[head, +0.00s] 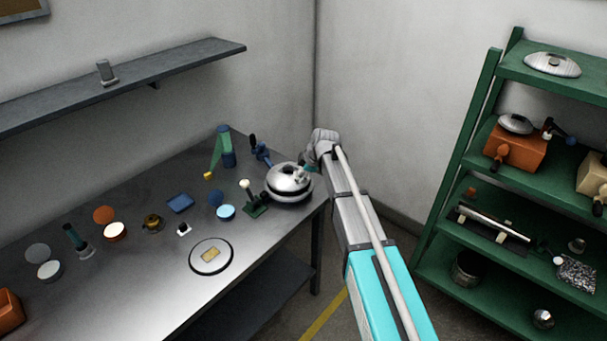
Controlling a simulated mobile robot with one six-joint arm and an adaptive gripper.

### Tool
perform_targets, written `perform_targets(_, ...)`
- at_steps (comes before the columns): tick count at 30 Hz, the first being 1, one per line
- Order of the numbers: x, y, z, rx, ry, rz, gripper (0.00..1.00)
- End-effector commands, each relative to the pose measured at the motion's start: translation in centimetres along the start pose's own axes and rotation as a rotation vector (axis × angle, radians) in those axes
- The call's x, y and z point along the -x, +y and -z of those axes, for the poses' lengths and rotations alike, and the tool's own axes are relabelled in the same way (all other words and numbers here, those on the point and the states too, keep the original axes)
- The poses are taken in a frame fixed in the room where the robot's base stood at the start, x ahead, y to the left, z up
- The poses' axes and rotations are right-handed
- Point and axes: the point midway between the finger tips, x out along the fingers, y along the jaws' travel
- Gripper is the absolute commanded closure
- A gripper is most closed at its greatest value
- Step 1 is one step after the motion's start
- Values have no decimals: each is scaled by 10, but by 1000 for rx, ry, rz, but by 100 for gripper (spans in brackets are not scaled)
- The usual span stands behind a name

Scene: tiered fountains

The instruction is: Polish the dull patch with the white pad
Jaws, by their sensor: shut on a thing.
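My gripper (307,171) is at the table's back right corner, at the right side of a shiny silver domed piece (285,178). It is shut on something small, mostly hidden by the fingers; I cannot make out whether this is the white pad. I cannot tell whether it touches the dome. No dull patch can be made out on the dome, whose right side is partly covered by my gripper. A small white block with a dark top (184,229) stands mid-table; I cannot tell if it is a pad.
A wall shelf (130,80) hangs above; a green rack (450,240) stands right.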

Motion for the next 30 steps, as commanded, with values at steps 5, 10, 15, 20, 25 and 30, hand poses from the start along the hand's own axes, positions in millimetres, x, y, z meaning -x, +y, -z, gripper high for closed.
perform_targets(5, 0, -7, 6, 1, 3, 3, 100)
perform_targets(10, 1, -15, 13, 1, 2, 3, 100)
perform_targets(15, 2, -22, 19, 2, 2, 3, 100)
perform_targets(20, 2, -24, 21, 1, 1, 2, 100)
perform_targets(25, 2, -23, 21, 1, 1, 2, 100)
perform_targets(30, 3, -23, 21, 0, 1, 1, 100)
